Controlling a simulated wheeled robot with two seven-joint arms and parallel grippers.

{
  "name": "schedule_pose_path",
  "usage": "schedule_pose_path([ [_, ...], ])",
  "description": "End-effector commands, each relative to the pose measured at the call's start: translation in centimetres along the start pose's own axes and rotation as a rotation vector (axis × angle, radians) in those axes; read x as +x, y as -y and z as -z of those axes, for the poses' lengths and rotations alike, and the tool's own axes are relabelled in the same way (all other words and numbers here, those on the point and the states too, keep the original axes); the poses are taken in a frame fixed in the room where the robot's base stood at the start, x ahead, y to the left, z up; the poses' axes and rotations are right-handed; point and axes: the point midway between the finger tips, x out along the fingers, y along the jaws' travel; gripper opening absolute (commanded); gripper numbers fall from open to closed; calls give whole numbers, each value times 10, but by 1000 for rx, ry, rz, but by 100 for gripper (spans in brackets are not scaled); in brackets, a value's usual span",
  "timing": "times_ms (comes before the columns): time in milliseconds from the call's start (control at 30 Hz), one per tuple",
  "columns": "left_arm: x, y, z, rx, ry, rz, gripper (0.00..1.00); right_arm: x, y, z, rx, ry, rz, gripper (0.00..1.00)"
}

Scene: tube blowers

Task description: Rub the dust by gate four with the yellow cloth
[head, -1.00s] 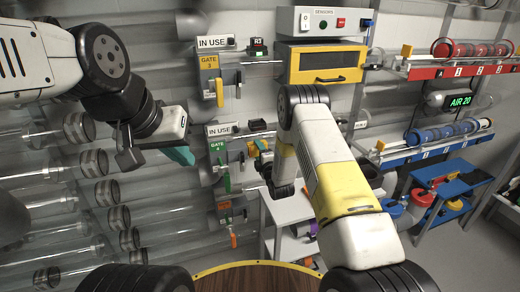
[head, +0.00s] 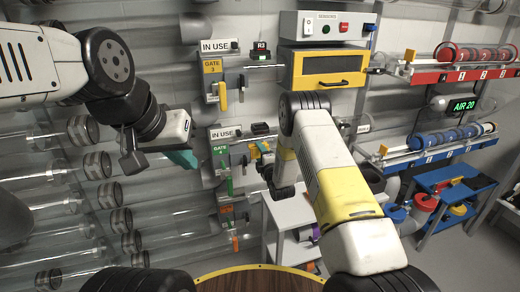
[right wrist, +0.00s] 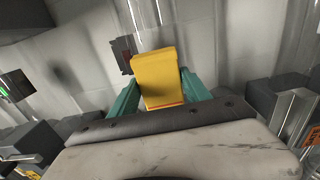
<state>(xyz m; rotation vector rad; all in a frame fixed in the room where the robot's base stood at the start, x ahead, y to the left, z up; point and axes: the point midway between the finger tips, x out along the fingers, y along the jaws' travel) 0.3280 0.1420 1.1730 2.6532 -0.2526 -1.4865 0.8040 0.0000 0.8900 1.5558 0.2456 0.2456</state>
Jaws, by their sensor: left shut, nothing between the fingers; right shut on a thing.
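The yellow cloth (right wrist: 157,76) is a folded-looking yellow pad between the teal fingers of my right gripper (right wrist: 160,98), which is shut on it. In the head view a bit of the cloth shows (head: 262,147) just right of the gate four panel (head: 220,150), close to the wall; contact cannot be told. The right gripper is mostly hidden by my arm there. A dark smudge (right wrist: 66,76) shows on the grey wall left of the cloth; I cannot tell if it is dust or shadow. My left gripper (head: 184,159) is shut and empty, left of gate four.
The gate three panel (head: 212,70) is above gate four. Clear tubes (head: 60,205) line the left wall. A yellow-fronted cabinet (head: 325,68), a white shelf unit (head: 290,212) and a blue cart (head: 455,190) stand to the right. A round wooden top (head: 258,280) is in front.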

Motion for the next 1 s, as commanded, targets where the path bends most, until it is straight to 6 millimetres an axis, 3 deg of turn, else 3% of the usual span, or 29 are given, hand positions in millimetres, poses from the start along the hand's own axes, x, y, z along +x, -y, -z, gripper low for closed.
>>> schedule_pose_path([
  [1000,0,0,0,0,0,0,0,16,0,-4,0,1,0,23],
])
